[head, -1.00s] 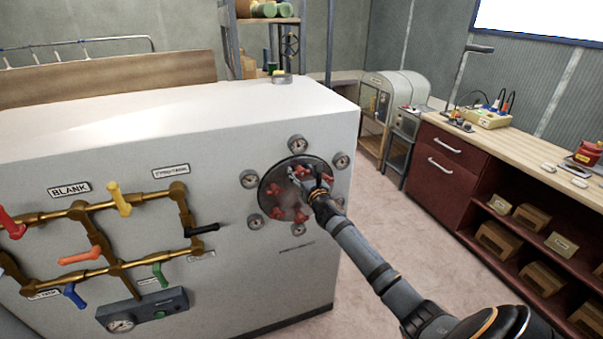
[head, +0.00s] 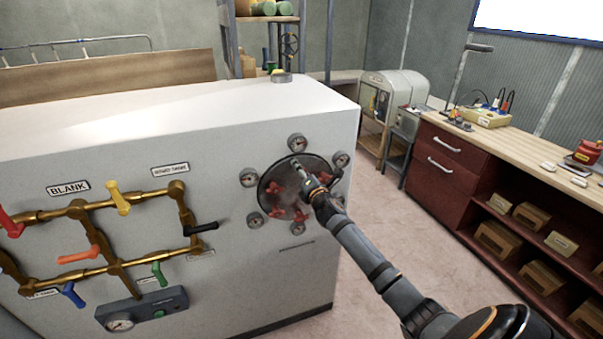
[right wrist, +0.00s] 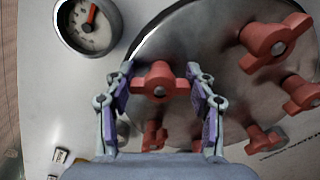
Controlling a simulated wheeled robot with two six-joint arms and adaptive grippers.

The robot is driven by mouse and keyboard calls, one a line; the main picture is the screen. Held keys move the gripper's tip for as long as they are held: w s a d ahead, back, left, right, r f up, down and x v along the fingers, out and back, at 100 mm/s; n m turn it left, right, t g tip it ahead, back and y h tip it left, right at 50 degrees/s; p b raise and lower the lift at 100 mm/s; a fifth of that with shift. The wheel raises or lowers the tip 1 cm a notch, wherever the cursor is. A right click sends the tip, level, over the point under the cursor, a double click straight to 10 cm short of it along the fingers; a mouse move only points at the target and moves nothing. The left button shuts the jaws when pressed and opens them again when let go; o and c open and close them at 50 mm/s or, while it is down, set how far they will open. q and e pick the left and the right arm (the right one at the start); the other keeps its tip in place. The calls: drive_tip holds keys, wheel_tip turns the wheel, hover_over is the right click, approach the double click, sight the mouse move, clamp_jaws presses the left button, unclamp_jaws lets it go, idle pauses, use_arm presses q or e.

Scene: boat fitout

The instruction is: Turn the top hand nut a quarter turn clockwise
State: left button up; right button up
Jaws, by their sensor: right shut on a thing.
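A round dark metal plate (head: 268,190) with several red hand nuts sits on the pale cabinet's right face. My right gripper (head: 298,166) reaches the top of this plate and covers the top hand nut in the head view. In the right wrist view a red winged hand nut (right wrist: 160,84) sits between the two fingers of my right gripper (right wrist: 160,75), which is shut on it. Other red hand nuts show lower on the plate (head: 277,213) and at the right of the wrist view (right wrist: 272,38). My left gripper is not in view.
Several small round gauges ring the plate, one at the top (head: 297,143) close to my gripper; a gauge (right wrist: 88,24) also shows in the wrist view. Brass pipes with coloured valve handles (head: 120,198) are to the left. A red-brown workbench (head: 450,170) stands right, across open floor.

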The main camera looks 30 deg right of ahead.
drive_tip(key=m+b, duration=0.1)
drive_tip(key=m, duration=0.4)
drive_tip(key=shift+m, duration=0.4)
drive_tip(key=shift+b, duration=0.3)
drive_tip(key=o, duration=1.2)
drive_tip(key=shift+s+f, duration=0.1)
drive_tip(key=shift+s, duration=0.15)
drive_tip(key=v, duration=1.1)
drive_tip(key=shift+s, duration=0.3)
